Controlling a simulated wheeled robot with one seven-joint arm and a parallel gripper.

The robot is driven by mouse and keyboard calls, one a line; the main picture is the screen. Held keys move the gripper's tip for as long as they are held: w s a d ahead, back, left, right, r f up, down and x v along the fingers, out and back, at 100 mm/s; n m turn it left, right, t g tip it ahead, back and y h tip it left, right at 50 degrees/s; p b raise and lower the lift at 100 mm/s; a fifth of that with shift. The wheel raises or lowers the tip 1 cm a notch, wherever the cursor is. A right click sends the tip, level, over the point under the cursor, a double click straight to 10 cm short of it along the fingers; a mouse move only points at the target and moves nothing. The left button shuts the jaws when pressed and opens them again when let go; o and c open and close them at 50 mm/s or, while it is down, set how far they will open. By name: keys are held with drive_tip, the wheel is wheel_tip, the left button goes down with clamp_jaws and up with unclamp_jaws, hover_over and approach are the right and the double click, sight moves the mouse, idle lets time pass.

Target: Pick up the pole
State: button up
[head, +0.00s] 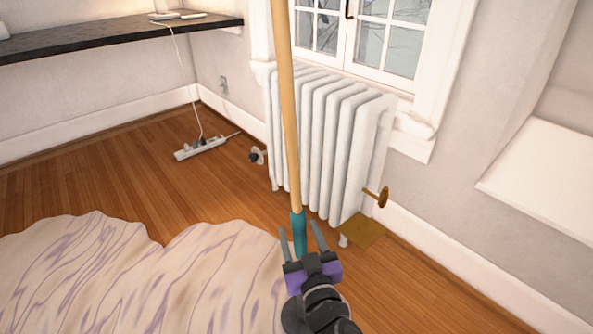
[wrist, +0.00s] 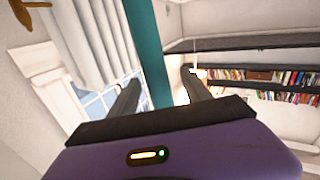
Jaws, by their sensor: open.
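The pole (head: 289,130) stands nearly upright in front of the radiator in the head view, with a pale wooden shaft and a teal lower section. Its top runs out of the frame. My gripper (head: 302,238) is open at the teal section, one finger on each side of it in the picture. In the wrist view, the teal part of the pole (wrist: 149,55) runs between the two fingers of my gripper (wrist: 163,92), with gaps to either side. The pole's lower end is hidden behind my gripper in the head view.
A white radiator (head: 335,145) with a brass valve (head: 377,196) stands behind the pole under a window. A pale patterned rug (head: 140,275) covers the floor at the left. A power strip (head: 200,147) lies on the wooden floor below a dark shelf (head: 110,42).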

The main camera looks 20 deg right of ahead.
drive_tip(key=w, duration=0.2)
drive_tip(key=w+d, duration=0.1)
drive_tip(key=w, duration=0.2)
drive_tip(key=shift+d, duration=0.1)
drive_tip(key=shift+r, duration=0.15)
clamp_jaws()
